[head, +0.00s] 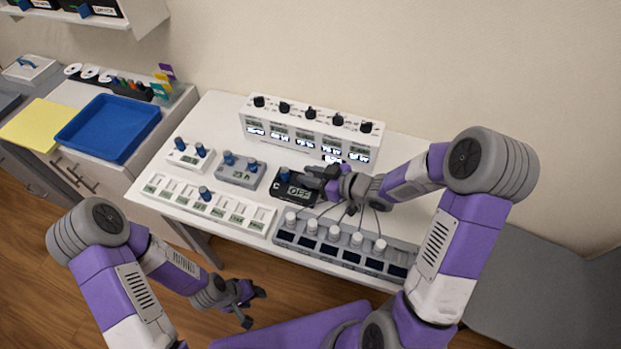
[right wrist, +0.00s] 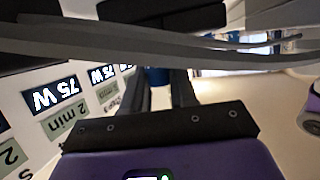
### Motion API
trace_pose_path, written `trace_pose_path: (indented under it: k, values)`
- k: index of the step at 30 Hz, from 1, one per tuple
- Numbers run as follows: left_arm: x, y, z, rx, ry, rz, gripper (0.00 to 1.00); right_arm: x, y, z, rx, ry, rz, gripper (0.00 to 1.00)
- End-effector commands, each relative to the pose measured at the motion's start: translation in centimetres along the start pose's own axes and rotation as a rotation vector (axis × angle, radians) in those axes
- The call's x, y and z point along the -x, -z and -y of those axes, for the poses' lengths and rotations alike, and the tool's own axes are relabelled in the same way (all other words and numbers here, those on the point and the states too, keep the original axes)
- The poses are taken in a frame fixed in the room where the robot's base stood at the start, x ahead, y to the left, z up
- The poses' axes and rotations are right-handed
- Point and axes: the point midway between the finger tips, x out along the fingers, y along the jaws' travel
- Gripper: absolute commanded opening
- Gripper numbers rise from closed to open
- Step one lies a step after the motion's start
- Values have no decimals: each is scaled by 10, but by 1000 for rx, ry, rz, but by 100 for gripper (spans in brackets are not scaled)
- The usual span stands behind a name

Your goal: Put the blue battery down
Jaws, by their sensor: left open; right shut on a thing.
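The blue battery (head: 284,174) is a short dark-blue cylinder at the black device (head: 296,193) marked C with an OFF display. My right gripper (head: 302,180) reaches in from the right and is shut on it. In the right wrist view, a strip of the blue battery (right wrist: 156,78) shows between the grey fingertips; the rest is hidden. I cannot tell whether its lower end touches the device. My left gripper (head: 254,307) is open and empty, low in front of the table.
Similar blue cylinders stand in the white holder (head: 185,160), the grey holder (head: 237,175) and the white display strip (head: 160,192). A grey rack with several white-topped knobs (head: 335,233) lies in front. A white panel with black knobs (head: 290,120) stands behind. Thin cables hang near my right gripper.

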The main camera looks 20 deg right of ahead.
Motion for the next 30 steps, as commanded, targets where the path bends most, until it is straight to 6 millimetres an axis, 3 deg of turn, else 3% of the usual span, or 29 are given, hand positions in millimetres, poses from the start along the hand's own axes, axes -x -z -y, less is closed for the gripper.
trace_pose_path:
  k: [12,13,18,30]
  values:
    - [-5,0,2,0,0,0,51,-3,-7,0,1,-1,-1,0]
    - [-4,0,2,0,0,0,51,-2,-6,0,1,-1,-1,31]
    - [-4,0,1,0,0,0,51,-2,-6,0,1,-1,-1,55]
    - [2,0,-1,0,0,0,51,4,-1,-1,1,-3,0,55]
